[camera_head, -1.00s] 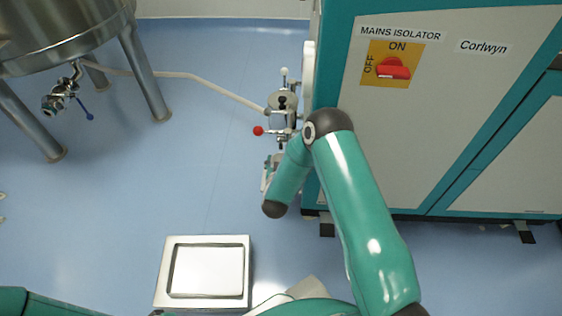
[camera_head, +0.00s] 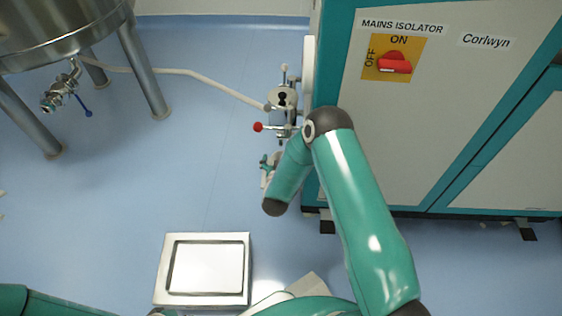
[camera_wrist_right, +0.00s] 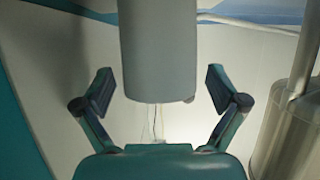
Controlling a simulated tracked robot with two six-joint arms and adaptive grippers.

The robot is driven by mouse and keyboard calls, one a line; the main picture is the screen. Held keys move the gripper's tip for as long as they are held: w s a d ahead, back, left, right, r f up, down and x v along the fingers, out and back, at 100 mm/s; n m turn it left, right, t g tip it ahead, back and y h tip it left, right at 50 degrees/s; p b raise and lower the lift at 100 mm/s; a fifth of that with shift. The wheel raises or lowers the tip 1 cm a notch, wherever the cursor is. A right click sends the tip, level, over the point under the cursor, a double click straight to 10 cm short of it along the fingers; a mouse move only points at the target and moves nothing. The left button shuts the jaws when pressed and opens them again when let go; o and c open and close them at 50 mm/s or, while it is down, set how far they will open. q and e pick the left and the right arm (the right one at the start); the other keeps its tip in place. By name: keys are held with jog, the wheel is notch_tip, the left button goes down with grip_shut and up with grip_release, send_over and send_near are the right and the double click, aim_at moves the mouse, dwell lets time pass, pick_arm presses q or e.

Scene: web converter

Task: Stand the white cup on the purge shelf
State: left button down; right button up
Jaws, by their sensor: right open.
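My right gripper (camera_wrist_right: 158,92) is open in the right wrist view, its two fingers spread wide. A smooth pale grey body (camera_wrist_right: 158,50) with a rounded end reaches down from the top edge between and beyond the fingers. I cannot tell whether it is the white cup, and no contact shows. In the head view the right gripper is small and mostly hidden by my arm, beside the valve fitting (camera_head: 282,98) at the machine's left side. I cannot make out the cup or the purge shelf there with certainty. My left gripper is out of view.
The teal and white machine (camera_head: 430,150) stands right, with a red isolator switch (camera_head: 395,63). A red-knobbed lever (camera_head: 258,127) projects from the fitting. A steel tank (camera_head: 60,30) on legs stands upper left, joined by a pale hose (camera_head: 200,78). A steel-topped box (camera_head: 205,268) sits below on open blue floor.

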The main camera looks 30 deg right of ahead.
jog(key=v, duration=1.2)
jog(key=s+a+f+n+g+y+p, duration=0.2)
jog(key=s+a+f+g+y, duration=0.1)
jog(key=s+a+f+y, duration=0.3)
jog(key=s+a+f+n+g+y+p, duration=0.1)
jog(key=s+a+n+g+y+p, duration=0.15)
jog(key=s+a+g+y, duration=0.7)
jog(key=s+r+t+h+p, duration=0.1)
jog(key=r+h+p, duration=0.1)
jog(key=r+p, duration=1.6)
jog(key=s+d+r+t+h+p, duration=0.1)
jog(key=s+r+p, duration=0.1)
jog(key=r+p, duration=1.7)
jog(key=shift+s+r+n+h, duration=0.25)
jog(key=shift+r+n+h, duration=0.1)
jog(key=shift+r, duration=0.05)
jog(key=shift+d, duration=0.1)
